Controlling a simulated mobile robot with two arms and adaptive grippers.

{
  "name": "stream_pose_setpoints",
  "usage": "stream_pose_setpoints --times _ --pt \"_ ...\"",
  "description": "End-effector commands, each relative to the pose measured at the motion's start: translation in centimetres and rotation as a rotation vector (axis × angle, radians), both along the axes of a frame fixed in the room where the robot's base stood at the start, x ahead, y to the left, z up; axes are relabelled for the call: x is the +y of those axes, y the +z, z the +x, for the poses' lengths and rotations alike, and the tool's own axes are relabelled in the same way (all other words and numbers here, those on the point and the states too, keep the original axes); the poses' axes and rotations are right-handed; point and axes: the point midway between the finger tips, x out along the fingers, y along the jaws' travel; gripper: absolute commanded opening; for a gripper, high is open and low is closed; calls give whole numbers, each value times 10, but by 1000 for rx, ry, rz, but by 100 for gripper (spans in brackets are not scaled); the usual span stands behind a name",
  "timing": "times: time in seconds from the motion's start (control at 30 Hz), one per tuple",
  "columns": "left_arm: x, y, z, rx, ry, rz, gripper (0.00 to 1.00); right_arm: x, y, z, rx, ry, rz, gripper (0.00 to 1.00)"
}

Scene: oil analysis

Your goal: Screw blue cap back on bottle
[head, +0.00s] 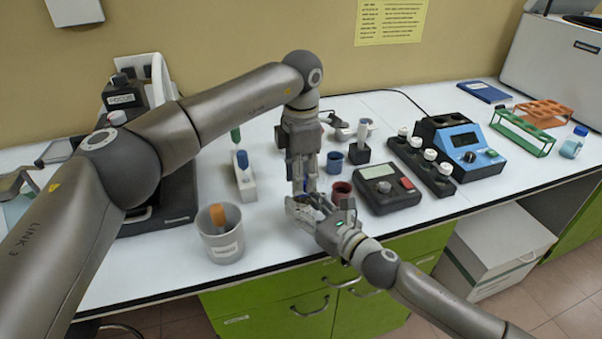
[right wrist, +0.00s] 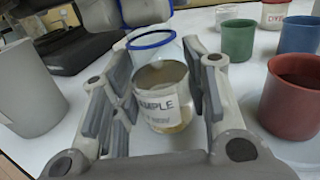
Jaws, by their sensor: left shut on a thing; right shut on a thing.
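The bottle (right wrist: 165,108), labelled SAMPLE with amber contents, stands upright between the fingers of my right gripper (right wrist: 168,85) in the right wrist view. Its mouth faces up and shows no cap. In the head view my right gripper (head: 308,208) is low over the table's front, shut on the bottle, which is mostly hidden there. My left gripper (head: 304,188) points straight down just above and behind it, shut. A small patch of blue, seemingly the blue cap (head: 308,185), shows at its fingertips. The gap between cap and bottle cannot be made out.
A red cup (head: 341,192) and a blue cup (head: 334,162) stand close on the right, with a black meter (head: 388,188) beyond. A grey bin (head: 220,240) stands left. The table's front edge is near.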

Motion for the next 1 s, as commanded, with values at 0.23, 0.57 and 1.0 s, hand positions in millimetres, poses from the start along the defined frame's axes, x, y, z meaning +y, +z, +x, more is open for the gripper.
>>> stream_pose_setpoints --times 0.23,0.57,1.0 --pt "0 -5 0 0 0 0 23 0 0 0 1 0 0 0" --pt "0 -5 0 -1 -230 0 23 0 0 0 1 0 -1 0" --pt "0 -6 0 0 -928 0 23 0 -1 0 1 0 0 0"
